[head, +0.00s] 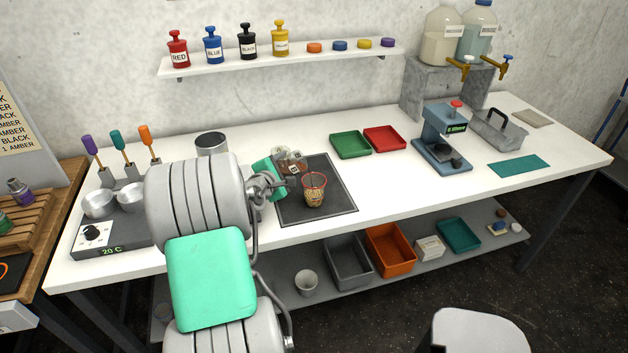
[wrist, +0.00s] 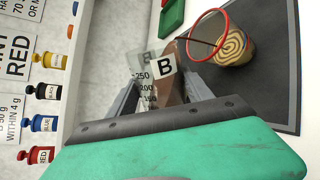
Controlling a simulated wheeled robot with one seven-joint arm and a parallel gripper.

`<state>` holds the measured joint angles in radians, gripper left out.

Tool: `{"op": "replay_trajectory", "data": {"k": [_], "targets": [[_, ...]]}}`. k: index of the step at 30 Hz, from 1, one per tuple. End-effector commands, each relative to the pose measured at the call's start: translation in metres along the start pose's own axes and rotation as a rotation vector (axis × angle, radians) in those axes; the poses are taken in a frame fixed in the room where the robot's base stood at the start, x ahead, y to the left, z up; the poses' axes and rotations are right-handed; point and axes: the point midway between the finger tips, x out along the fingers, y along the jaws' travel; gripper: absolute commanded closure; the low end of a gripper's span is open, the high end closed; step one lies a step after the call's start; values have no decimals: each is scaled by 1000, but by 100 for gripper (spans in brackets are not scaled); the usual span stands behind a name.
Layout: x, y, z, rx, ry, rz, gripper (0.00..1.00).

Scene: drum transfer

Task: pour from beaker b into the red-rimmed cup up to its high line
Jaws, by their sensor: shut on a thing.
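My gripper (wrist: 160,92) is shut on beaker b (wrist: 165,70), a clear beaker with a white "B" label and volume marks. The beaker is strongly tilted, with brown liquid gathered on its cup side. In the head view the beaker (head: 291,160) is just behind and left of the red-rimmed cup (head: 314,190), held above the dark mat. The clear cup stands upright and also shows in the wrist view (wrist: 222,38). Tan, swirled contents show in its lower part. A thin dark line crosses its mouth, perhaps a stream. I cannot make out the high line.
The dark mat (head: 332,205) lies under the cup. Green (head: 350,144) and red (head: 384,138) trays, then a blue-grey device (head: 443,140), stand to the right. A dark-topped can (head: 211,143) and a hotplate (head: 105,240) with metal bowls are left.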

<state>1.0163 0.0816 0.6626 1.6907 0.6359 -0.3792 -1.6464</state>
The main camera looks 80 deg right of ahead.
Motion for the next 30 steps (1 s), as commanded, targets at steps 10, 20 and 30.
{"op": "replay_trajectory", "data": {"k": [10,20,30], "targets": [[0,0,0,33,12,2,100],[1,-1,0,58,23,1,100],[1,-2,0,77,30,1,100]]}}
